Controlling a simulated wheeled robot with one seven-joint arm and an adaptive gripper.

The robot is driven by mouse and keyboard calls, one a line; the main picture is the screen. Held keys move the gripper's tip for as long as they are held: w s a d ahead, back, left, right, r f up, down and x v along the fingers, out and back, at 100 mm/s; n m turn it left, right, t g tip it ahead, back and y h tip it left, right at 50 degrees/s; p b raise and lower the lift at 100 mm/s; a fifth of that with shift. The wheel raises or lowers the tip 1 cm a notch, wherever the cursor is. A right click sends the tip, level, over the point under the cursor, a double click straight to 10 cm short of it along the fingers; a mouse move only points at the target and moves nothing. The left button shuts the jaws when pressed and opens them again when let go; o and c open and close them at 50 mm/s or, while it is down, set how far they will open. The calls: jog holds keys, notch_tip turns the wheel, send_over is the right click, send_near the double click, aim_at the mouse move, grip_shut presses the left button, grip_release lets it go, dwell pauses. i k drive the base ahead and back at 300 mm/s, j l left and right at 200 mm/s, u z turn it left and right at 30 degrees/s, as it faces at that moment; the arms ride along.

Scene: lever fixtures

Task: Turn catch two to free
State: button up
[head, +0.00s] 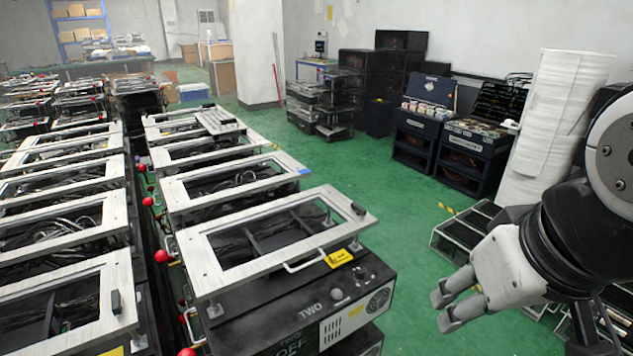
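A dark box (290,325) with white "TWO" lettering on its front stands at the lower middle of the head view. It has a silver frame (225,282) with a window on top, a small round knob (337,294) and a round fan grille (378,299). More large lettering lower on its front is cut off and hard to read. Red ball knobs (162,256) show along its left side; I cannot tell which part is the catch. My gripper (442,310) is to the right of the box, apart from it. Its two fingers are spread with nothing between them.
Rows of similar framed boxes (65,230) fill the left, with a narrow gap between rows. A low black rack (462,232) stands near my arm at the right. Black cabinets (470,145) and a white stack (560,120) are behind. Green floor (385,205) is clear between.

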aim_at(359, 211)
jog(key=i+l+z, duration=0.1)
jog(key=i+z, duration=0.25)
jog(key=i, duration=0.15)
jog(key=i+j+z, duration=0.1)
jog(key=i+z, duration=0.2)
jog(key=i, duration=0.25)
